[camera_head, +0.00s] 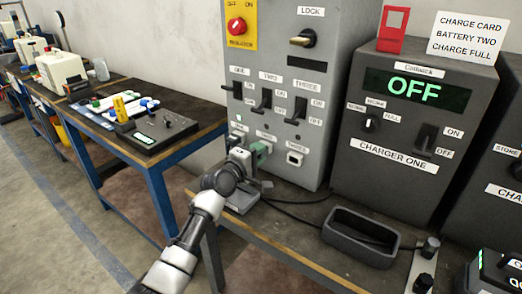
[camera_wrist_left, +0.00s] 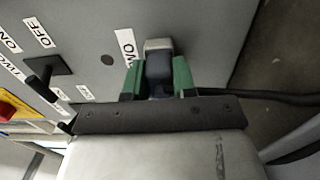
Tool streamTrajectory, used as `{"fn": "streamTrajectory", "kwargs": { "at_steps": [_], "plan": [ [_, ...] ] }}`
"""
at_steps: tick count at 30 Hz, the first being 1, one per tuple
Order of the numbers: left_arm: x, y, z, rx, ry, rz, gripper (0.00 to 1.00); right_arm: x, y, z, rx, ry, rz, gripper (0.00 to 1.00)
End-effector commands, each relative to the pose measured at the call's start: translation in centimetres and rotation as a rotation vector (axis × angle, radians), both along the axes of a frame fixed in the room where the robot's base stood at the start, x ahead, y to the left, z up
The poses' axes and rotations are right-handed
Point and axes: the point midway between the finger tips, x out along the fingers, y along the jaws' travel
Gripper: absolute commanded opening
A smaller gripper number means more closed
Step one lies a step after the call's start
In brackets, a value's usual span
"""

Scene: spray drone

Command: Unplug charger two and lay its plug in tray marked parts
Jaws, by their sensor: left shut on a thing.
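My left gripper (camera_head: 262,148) is at the lower row of sockets on the grey cabinet (camera_head: 333,40). In the left wrist view its green fingers (camera_wrist_left: 159,80) are shut on the sides of a dark plug (camera_wrist_left: 159,82). The plug is up against a light grey socket (camera_wrist_left: 158,44) beside a label reading TWO; whether it is fully seated cannot be told. A dark cable (camera_wrist_left: 250,96) runs off to the right. My right gripper is not in view.
Charger one (camera_head: 405,190) shows OFF. Another charger (camera_head: 497,192) is cut off at the right edge. Socket three (camera_head: 295,158) is right of my gripper. Black cables (camera_head: 300,201) lie on the bench (camera_head: 290,235) left of the tray. Small knobs (camera_head: 430,247) stand right of it.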

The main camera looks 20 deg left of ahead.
Motion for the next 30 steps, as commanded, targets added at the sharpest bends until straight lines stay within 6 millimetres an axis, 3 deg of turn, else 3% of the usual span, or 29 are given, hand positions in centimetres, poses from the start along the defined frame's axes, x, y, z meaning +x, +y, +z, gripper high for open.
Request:
{"fn": "streamTrajectory", "kwargs": {
  "at_steps": [1, 3, 30],
  "plan": [
    [0.0, 0.0, 0.0, 0.000, 0.000, 0.000, 0.10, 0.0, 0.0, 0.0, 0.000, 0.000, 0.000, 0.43],
    [0.0, 0.0, 0.0, 0.000, 0.000, 0.000, 0.00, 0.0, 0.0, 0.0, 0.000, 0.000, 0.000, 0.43],
    [-2.7, 1.0, 0.1, 0.000, 0.000, 0.001, 0.00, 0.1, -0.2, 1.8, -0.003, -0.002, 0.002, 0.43]
  ]
}}
